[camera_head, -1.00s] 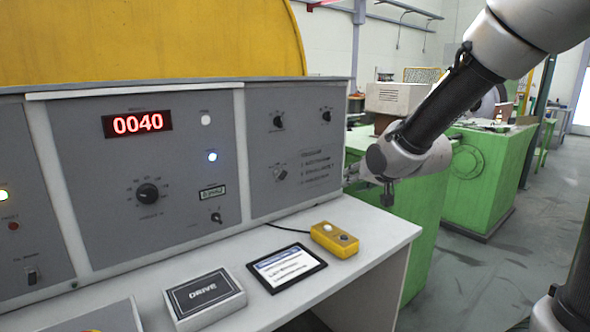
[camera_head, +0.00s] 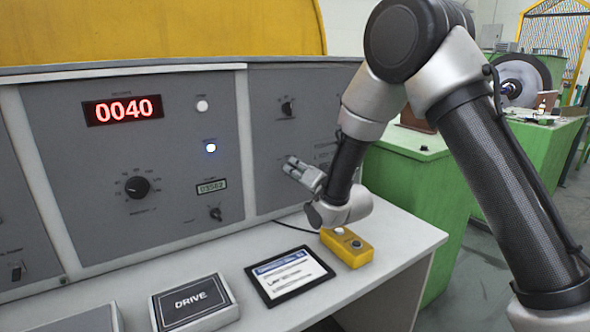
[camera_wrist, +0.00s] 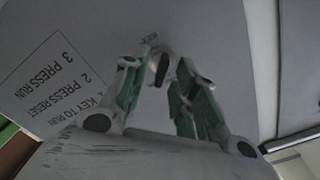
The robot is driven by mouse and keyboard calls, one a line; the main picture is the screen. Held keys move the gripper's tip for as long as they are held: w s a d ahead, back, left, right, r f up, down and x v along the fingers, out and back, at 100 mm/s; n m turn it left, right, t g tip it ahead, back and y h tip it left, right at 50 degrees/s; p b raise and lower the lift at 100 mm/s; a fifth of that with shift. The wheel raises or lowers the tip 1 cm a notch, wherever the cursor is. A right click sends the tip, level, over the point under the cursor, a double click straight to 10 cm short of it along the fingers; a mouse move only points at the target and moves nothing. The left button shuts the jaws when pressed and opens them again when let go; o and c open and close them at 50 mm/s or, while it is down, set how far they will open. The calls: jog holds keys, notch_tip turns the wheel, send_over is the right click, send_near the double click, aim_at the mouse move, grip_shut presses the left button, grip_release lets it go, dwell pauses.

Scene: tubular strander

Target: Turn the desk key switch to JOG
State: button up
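The key switch is on the grey right-hand desk panel, hidden behind my gripper in the head view. In the wrist view a small metal key bow (camera_wrist: 161,66) shows between my fingertips, near the panel's printed label. My gripper (camera_head: 291,167) reaches in from the right, its fingers pointing at the panel. In the wrist view my gripper (camera_wrist: 157,66) has its two green fingers apart, one on each side of the key. I cannot tell whether either finger touches it. The key's position marks are not readable.
A printed instruction label (camera_wrist: 48,80) is beside the key. Below the gripper, a yellow button box (camera_head: 347,248), a black-framed tablet (camera_head: 290,275) and a DRIVE box (camera_head: 193,304) lie on the white desk (camera_head: 405,238). A lit 0040 display (camera_head: 123,109) is on the middle panel.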

jog(key=shift+w+a, duration=0.4)
jog(key=shift+w, duration=0.2)
grip_shut()
